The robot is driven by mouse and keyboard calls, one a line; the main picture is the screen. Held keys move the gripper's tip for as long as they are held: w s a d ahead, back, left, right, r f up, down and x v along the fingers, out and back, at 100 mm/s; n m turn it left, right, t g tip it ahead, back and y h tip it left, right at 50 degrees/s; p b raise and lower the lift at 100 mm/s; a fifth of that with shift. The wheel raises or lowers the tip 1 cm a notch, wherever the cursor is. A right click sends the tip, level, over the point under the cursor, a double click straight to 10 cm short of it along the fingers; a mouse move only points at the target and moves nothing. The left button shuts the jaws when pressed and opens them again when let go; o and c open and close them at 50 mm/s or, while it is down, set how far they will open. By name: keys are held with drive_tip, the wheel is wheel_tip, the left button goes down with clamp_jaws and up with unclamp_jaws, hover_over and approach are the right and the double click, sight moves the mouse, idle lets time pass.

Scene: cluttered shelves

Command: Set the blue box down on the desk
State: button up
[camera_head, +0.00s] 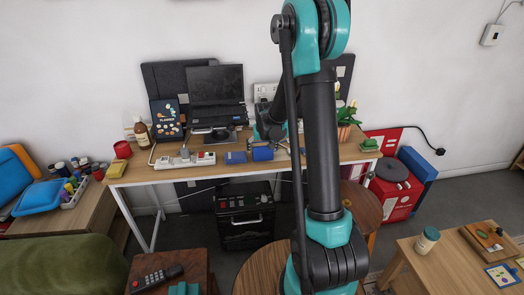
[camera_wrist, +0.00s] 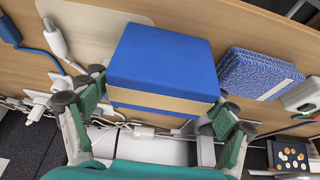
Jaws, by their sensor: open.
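The blue box (camera_wrist: 163,58), with a tan band along one side, lies between the fingers of my gripper (camera_wrist: 158,98) in the wrist view. The fingers are spread, one near each end of the box. A gap shows by the right finger; contact at the left is unclear. The box appears to rest on the wooden desk (camera_wrist: 265,45), though its underside is hidden. In the head view the blue box (camera_head: 262,153) is near the front edge of the desk (camera_head: 180,172), below my wrist.
A power strip (camera_head: 185,160) is farther left. A potted plant (camera_head: 347,118) stands at the right.

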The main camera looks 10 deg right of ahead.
drive_tip(key=v, duration=1.1)
drive_tip(key=s+d+f, duration=0.1)
drive_tip(key=s+f, duration=0.1)
drive_tip(key=s, duration=0.7)
drive_tip(key=s+d+f, duration=0.1)
drive_tip(key=s+d, duration=0.1)
drive_tip(key=s, duration=0.8)
drive_tip(key=s+d+f, duration=0.1)
drive_tip(key=s+f, duration=0.1)
drive_tip(key=s, duration=0.8)
drive_tip(key=shift+s+d+f, duration=0.25)
drive_tip(key=shift+f, duration=0.05)
